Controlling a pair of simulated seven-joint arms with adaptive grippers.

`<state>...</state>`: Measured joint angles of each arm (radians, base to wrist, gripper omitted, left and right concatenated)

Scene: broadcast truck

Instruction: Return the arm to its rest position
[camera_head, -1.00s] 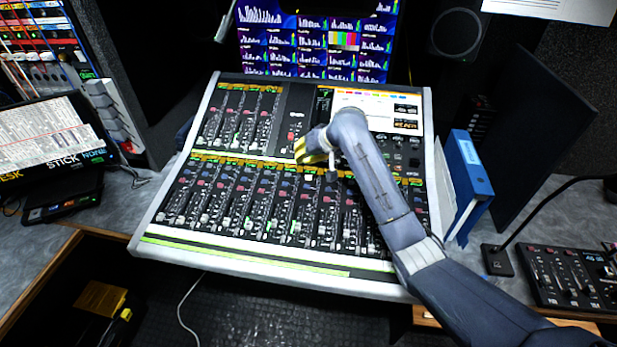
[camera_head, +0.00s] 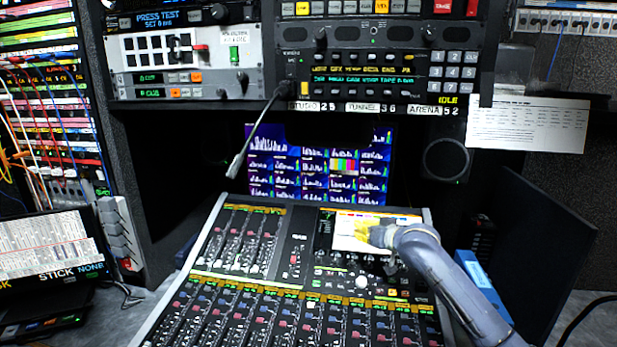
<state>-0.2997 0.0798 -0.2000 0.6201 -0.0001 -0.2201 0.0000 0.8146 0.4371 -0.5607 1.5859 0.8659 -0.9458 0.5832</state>
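My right arm comes in from the lower right. Its gripper (camera_head: 366,234), with yellow on it, is over the small screen at the top right of the mixing console (camera_head: 212,240). The gripper is small and partly turned away, so I cannot tell whether its fingers are open or shut, and no held object shows. The console has rows of faders and knobs and a bright screen (camera_head: 347,238) that the gripper partly covers. My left arm and gripper are not in view.
A gooseneck microphone (camera_head: 252,137) hangs in front of the monitor wall (camera_head: 290,165). Rack panels (camera_head: 390,75) stand above. A blue binder (camera_head: 478,278) is right of the console, behind my arm. A tablet-like display (camera_head: 45,250) is at the left.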

